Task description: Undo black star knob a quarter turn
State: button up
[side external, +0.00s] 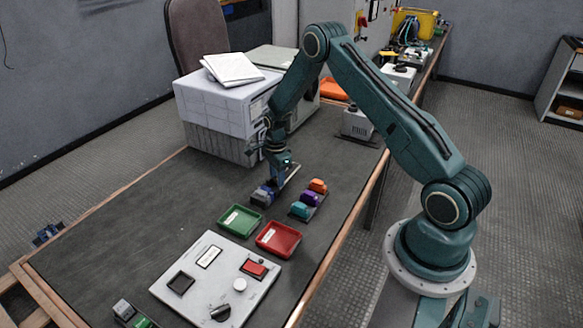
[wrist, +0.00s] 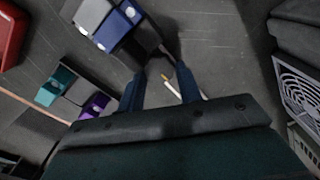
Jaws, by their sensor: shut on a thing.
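My gripper (side external: 284,178) reaches down to the table at the far end of a row of blue and grey blocks (side external: 263,195). In the wrist view the blue finger pads of my gripper (wrist: 160,62) close in around a small dark thing just beside the blue blocks (wrist: 118,27). I take it to be the black star knob (wrist: 157,66); its lobes are too dark to make out. A thin pale stick with a yellow end (wrist: 168,82) shows between the fingers.
A second row with teal (side external: 300,211), purple and orange blocks stands to the right. Green (side external: 240,208) and red (side external: 279,229) trays lie nearer, before a pale control panel (side external: 206,246). A white boxy machine (side external: 215,110) stands behind at left.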

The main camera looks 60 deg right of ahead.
jog(key=shift+n, duration=1.4)
